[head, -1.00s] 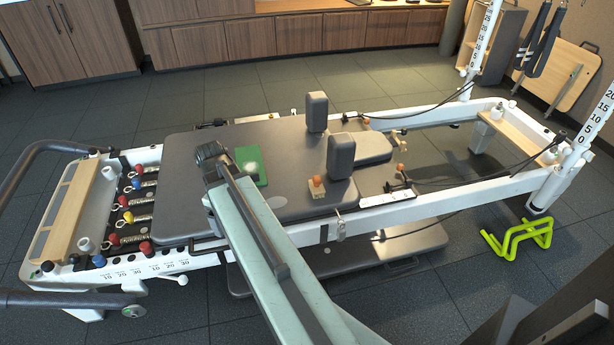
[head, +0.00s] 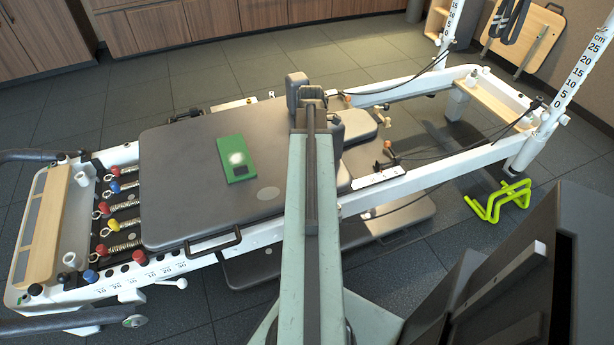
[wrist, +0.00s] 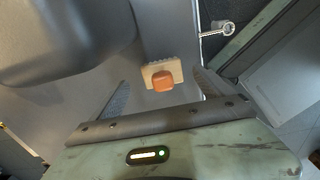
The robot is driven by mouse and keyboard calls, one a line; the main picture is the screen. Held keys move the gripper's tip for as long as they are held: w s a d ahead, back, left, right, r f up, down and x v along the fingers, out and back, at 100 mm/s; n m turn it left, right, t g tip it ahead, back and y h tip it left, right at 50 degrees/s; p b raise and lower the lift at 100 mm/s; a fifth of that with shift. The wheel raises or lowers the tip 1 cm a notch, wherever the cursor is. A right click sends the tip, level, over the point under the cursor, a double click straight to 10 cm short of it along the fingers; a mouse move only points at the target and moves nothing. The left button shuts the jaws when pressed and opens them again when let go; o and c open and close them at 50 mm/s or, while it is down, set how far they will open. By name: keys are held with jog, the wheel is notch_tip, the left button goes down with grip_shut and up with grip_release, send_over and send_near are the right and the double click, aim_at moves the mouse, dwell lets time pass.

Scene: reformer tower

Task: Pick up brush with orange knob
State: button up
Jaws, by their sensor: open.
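The brush (wrist: 154,68) shows in the wrist view as a small pale wooden block with bristles along its far edge and an orange knob (wrist: 163,81) on top. It lies on the grey carriage of the reformer, close to a dark shoulder rest. My gripper (wrist: 160,88) is open, its two dark fingers to the left and right with the brush between or just beyond their tips; I cannot tell the height gap. In the head view my arm hides the brush, and the gripper's fingers cannot be made out there.
A dark shoulder rest (wrist: 65,40) stands left of the brush in the wrist view. A metal hook or key (wrist: 217,29) is to its right, by the carriage edge. A lime-green step frame (head: 498,201) stands on the floor.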

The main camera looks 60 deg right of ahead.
jog(key=f+b, duration=0.5)
jog(key=shift+w+a+f, duration=0.1)
jog(key=shift+a+f, duration=0.1)
jog(key=shift+a, duration=0.2)
jog(key=shift+r, duration=0.2)
jog(key=c, duration=1.5)
